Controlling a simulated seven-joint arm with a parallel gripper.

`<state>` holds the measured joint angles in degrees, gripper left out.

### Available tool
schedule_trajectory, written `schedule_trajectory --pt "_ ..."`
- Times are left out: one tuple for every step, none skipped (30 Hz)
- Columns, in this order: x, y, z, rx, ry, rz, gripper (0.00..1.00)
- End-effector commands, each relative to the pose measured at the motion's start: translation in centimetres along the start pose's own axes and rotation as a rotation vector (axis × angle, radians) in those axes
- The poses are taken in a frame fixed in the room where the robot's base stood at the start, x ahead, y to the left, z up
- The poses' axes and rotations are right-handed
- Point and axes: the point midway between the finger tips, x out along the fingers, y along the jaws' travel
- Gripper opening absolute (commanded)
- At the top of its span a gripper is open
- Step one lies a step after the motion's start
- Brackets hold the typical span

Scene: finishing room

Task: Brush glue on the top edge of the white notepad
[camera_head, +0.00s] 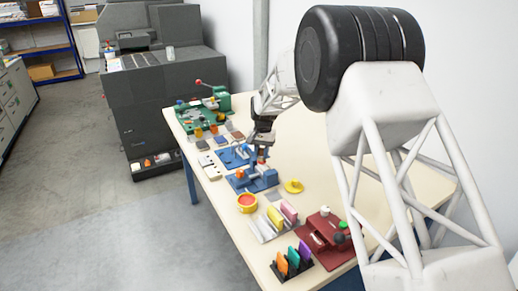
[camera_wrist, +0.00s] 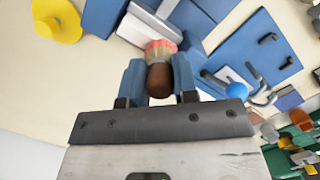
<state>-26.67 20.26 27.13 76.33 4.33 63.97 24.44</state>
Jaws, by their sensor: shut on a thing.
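My gripper (camera_wrist: 160,82) is shut on a brush with a brown handle (camera_wrist: 160,80). The brush's pale red and yellow end (camera_wrist: 160,48) points away from the wrist. A white block-like edge (camera_wrist: 142,28), which looks like the white notepad, lies among blue blocks just beyond the brush end. I cannot tell whether the brush touches it. In the head view my gripper (camera_head: 262,150) is over the blue fixtures, and the notepad is not clear there. A round yellow pot with a red inside (camera_head: 247,203) stands nearer the front; I cannot tell whether it holds glue.
A blue fixture (camera_head: 233,158) with hooks is beside the gripper. A yellow disc (camera_head: 293,186) lies right of the fixtures. Notepads in a rack (camera_head: 275,222), a dark red device (camera_head: 325,235) and a green station (camera_head: 203,108) stand on the cream table (camera_head: 222,228).

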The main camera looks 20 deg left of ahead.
Motion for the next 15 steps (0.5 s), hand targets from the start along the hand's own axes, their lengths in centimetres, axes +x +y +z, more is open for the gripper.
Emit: schedule_trajectory --pt "0.1 0.4 0.4 0.001 -0.001 0.001 0.04" --pt "0.0 0.6 0.6 0.001 -0.001 0.001 0.04" --pt "0.1 0.8 0.8 0.001 -0.001 0.001 0.04" --pt "0.2 1.0 1.0 0.001 -0.001 0.001 0.04" --pt "0.2 1.2 1.2 0.001 0.000 0.000 0.04" --pt "0.2 1.4 1.4 0.001 -0.001 0.000 0.04" --pt "0.4 1.6 1.6 0.001 -0.001 0.001 0.04" --pt "0.3 1.8 1.8 0.001 -0.001 0.000 0.04" --pt "0.3 2.1 2.1 0.001 -0.001 0.001 0.04" --pt "0.4 2.3 2.3 0.001 -0.001 0.001 0.04" --pt "0.4 2.4 2.5 0.001 -0.001 0.000 0.04" --pt "0.5 2.6 2.6 0.001 -0.001 0.001 0.04" --pt "0.4 2.8 2.8 0.000 -0.001 0.001 0.04" --pt "0.5 2.9 2.9 0.001 -0.001 0.001 0.04" --pt "0.5 3.1 3.1 0.000 -0.002 0.001 0.04"
